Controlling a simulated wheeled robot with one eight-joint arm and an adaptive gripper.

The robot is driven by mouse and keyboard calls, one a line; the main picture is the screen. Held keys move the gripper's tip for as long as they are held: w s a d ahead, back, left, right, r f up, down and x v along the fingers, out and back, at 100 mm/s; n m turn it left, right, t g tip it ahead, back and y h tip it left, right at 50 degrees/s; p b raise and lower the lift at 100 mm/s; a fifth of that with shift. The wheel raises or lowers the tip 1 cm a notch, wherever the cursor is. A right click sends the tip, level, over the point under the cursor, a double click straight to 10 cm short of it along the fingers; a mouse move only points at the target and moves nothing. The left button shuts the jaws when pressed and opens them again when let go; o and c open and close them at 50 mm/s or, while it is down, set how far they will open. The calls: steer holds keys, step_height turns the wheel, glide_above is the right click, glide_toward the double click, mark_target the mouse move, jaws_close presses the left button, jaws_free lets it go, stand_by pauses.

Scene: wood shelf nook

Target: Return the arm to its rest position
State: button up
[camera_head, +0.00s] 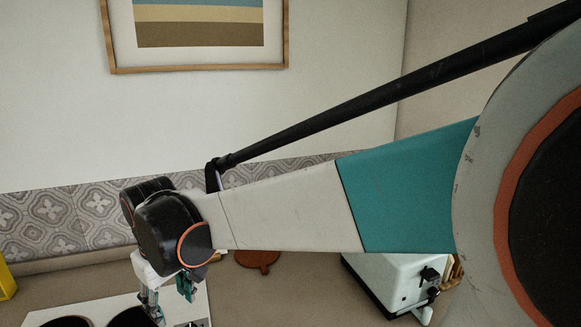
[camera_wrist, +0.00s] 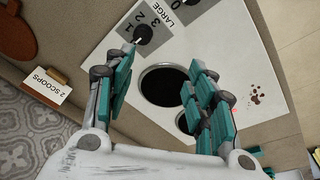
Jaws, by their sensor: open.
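My arm stretches across the head view from the right, and my gripper (camera_head: 168,298) hangs at its far end, low on the left. In the wrist view my gripper (camera_wrist: 162,62) has its two teal-and-grey fingers spread apart with nothing between them. It is over a white panel (camera_wrist: 225,35) with dark round openings, grey number patches, the word "LARGE" and a brown paw print. The panel's edge also shows in the head view (camera_head: 85,308). The gap between fingers and panel is hard to judge.
A card reading "2 SCOOPS" (camera_wrist: 46,86) stands beside the panel. A reddish-brown round board (camera_head: 257,260) lies behind my arm. A white toaster-like appliance (camera_head: 385,283) stands below my arm. A yellow object (camera_head: 6,282) is at the left edge. A framed picture (camera_head: 198,68) hangs on the wall.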

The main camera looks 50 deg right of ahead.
steer(key=s+a+t, duration=0.5)
steer(key=s, duration=0.5)
steer(key=shift+a+r+y, duration=0.25)
steer(key=shift+a+y, duration=0.05)
steer(key=shift+a, duration=0.1)
steer(key=shift+w, duration=0.1)
stand_by(0.6)
